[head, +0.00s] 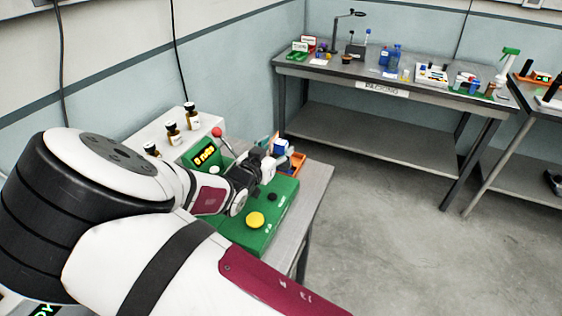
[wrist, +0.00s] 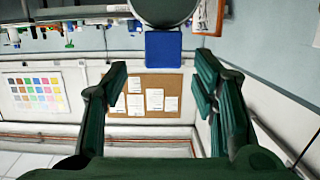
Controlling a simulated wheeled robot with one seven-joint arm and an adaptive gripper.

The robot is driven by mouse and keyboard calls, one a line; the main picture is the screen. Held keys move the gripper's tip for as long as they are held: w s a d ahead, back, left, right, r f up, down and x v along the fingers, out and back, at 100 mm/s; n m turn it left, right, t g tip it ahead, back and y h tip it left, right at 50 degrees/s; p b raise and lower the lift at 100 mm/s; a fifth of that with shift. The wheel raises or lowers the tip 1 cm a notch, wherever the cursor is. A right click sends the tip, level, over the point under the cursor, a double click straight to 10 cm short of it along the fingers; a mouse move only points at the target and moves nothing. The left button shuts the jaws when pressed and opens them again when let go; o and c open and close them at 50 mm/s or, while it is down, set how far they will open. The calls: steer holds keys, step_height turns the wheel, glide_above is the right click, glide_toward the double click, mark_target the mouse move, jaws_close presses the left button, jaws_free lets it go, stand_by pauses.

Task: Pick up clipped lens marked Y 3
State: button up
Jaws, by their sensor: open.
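I cannot pick out a lens marked Y 3 in either view; no such marking is readable. My gripper (head: 268,163) is over the green unit on the near bench in the head view, and its fingertips are small there. In the wrist view my gripper (wrist: 162,88) is open, with dark green fingers at left and right and nothing held between them. A blue square piece (wrist: 163,49) shows beyond and between the fingers, below a grey round part (wrist: 163,8) at the top edge. I cannot tell whether either belongs to the lens.
The near bench holds a green unit (head: 262,234) with a yellow button (head: 255,220), a red-knobbed lever (head: 217,132), bottles (head: 172,132) and an orange tray (head: 297,161). A cluttered packing table (head: 330,70) stands behind. Open floor (head: 390,230) lies right.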

mark_target(279, 145)
steer(key=x, duration=0.4)
steer(key=shift+w+a+f, duration=0.1)
steer(key=shift+w+a, duration=0.05)
steer(key=shift+w, duration=0.1)
jaws_close()
